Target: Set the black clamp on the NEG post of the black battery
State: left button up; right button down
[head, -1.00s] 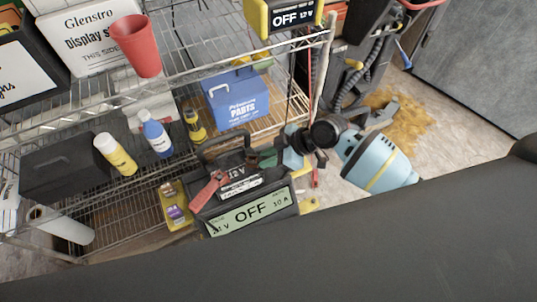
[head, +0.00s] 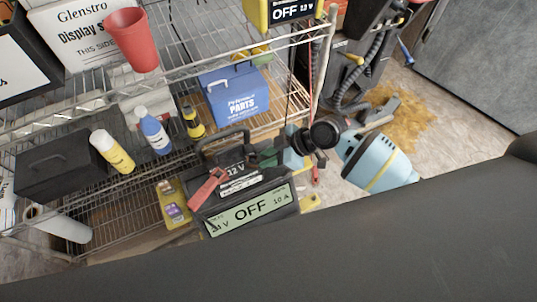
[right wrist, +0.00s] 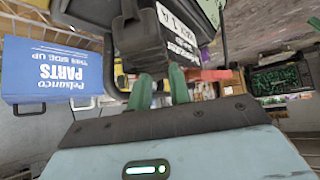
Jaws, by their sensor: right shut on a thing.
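My right gripper (head: 268,158), with green fingers, reaches in from the right at the battery's right side. The NEG post cannot be made out. My left gripper is not in view.
A blue parts box (head: 235,97) stands behind the battery. Yellow (head: 112,152) and blue (head: 154,132) bottles stand to its left. A red cup (head: 132,40) and a yellow box with an OFF display (head: 285,12) are on the higher shelf. A shelf post (head: 322,65) rises beside my arm.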

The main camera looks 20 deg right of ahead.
jog(key=c, duration=1.2)
grip_release()
jog(key=shift+d+r, duration=0.15)
jog(key=shift+d, duration=0.05)
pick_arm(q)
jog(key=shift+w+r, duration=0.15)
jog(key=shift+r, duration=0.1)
pick_arm(e)
jog(key=v, duration=0.7)
jog(key=shift+d+r, duration=0.1)
